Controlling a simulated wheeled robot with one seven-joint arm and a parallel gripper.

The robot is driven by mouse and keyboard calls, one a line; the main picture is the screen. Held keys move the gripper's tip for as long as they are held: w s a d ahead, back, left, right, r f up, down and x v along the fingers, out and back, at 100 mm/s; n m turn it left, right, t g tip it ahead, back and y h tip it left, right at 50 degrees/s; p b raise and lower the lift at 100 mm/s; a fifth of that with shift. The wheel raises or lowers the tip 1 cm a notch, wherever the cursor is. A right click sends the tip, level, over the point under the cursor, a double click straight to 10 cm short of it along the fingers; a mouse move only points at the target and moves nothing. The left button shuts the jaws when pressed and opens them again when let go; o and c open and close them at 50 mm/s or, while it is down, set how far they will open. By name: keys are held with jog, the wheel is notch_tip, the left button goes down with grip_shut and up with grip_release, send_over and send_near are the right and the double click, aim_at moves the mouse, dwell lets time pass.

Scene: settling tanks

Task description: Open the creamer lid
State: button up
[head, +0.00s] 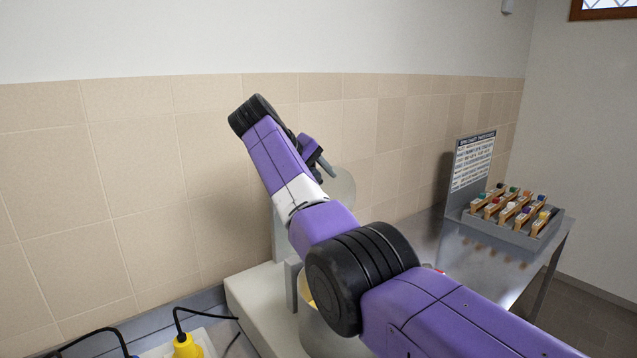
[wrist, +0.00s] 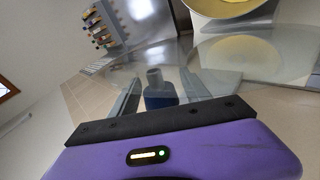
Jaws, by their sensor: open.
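The creamer is a pale machine (head: 262,300) with a metal bowl (head: 318,330), partly hidden behind my arm. Yellow contents (wrist: 238,8) show in the bowl at the top of the wrist view. A clear round lid (head: 344,188) stands raised and steeply tilted above the bowl. In the wrist view the lid (wrist: 262,58) spans the area in front of my gripper (wrist: 160,82). My gripper, also in the head view (head: 326,168), is open beside the lid. A dark blue knob-like part (wrist: 160,92) shows between the fingers; I cannot tell whether they touch it.
A metal table (head: 490,245) at right holds a rack of coloured-top bottles (head: 512,212) and a printed sign (head: 473,160). A yellow plug (head: 187,345) with black cables lies at lower left. The tiled wall (head: 180,170) is close behind my arm.

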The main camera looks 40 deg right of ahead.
jog(key=shift+a, duration=0.1)
jog(key=b+v, duration=0.2)
jog(key=v, duration=0.5)
jog(key=shift+a+r, duration=0.2)
dwell(0.4)
